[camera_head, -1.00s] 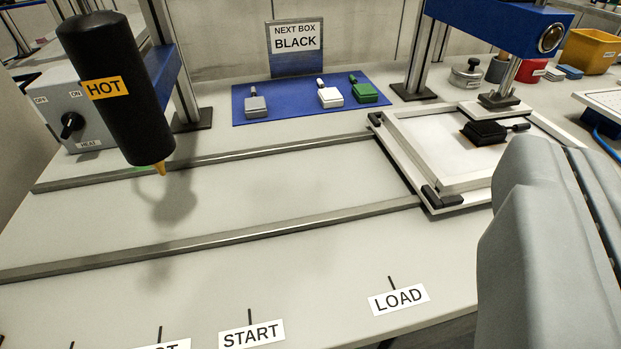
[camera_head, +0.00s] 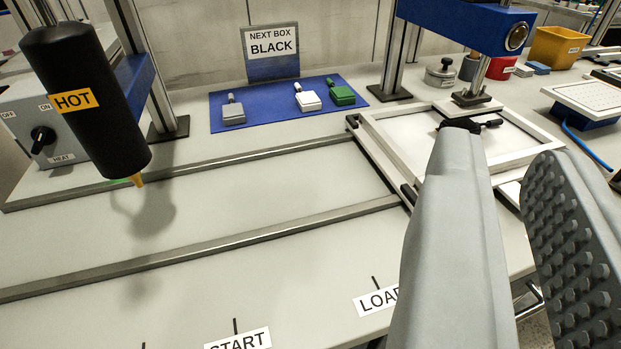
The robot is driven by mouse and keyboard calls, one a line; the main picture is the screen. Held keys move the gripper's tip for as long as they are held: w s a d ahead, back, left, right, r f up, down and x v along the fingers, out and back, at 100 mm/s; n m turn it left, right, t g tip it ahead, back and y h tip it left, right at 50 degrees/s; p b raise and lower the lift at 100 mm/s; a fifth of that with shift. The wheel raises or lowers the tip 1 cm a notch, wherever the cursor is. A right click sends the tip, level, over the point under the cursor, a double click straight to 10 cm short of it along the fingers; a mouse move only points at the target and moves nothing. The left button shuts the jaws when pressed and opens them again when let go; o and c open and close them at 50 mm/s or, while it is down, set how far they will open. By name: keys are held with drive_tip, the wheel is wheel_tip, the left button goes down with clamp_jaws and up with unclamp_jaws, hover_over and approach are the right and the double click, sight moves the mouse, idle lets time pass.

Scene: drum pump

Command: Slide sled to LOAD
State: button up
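The sled (camera_head: 386,154), a white square frame, sits at the right end of two metal rails. A black box (camera_head: 462,125) with a small handle lies on its pale bed under the blue press. The LOAD label (camera_head: 374,300) is on the table's front part, left of my gripper and partly covered by it. My gripper (camera_head: 503,155) is open, with a wide gap between its smooth left finger and studded right finger. Its left finger hides the sled's front middle. I see nothing held; whether a finger touches the sled cannot be told.
The rails (camera_head: 250,235) are clear leftward, with a black HOT cylinder (camera_head: 90,110) hanging above them. A START label (camera_head: 238,340) lies at the front. A blue mat (camera_head: 265,112) holds several small boxes. A dark metal bar (camera_head: 530,300) shows at the table edge near my gripper.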

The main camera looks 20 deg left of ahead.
drive_tip(key=o, duration=0.7)
drive_tip(key=w+d+f+m+g, duration=0.1)
drive_tip(key=w+d+m+g, duration=0.75)
drive_tip(key=w, duration=0.55)
drive_tip(key=w+d+f+m+g, duration=0.2)
drive_tip(key=w+d+m+g, duration=0.6)
drive_tip(key=w, duration=0.6)
drive_tip(key=shift+m+t, duration=0.35)
drive_tip(key=shift+t, duration=0.3)
drive_tip(key=w+f, duration=0.1)
drive_tip(key=f, duration=0.4)
drive_tip(key=w+f, duration=0.1)
drive_tip(key=f, duration=0.5)
drive_tip(key=w+d+f, duration=0.1)
drive_tip(key=f, duration=0.4)
drive_tip(key=shift+w+f, duration=0.2)
drive_tip(key=shift+f, duration=0.1)
clamp_jaws()
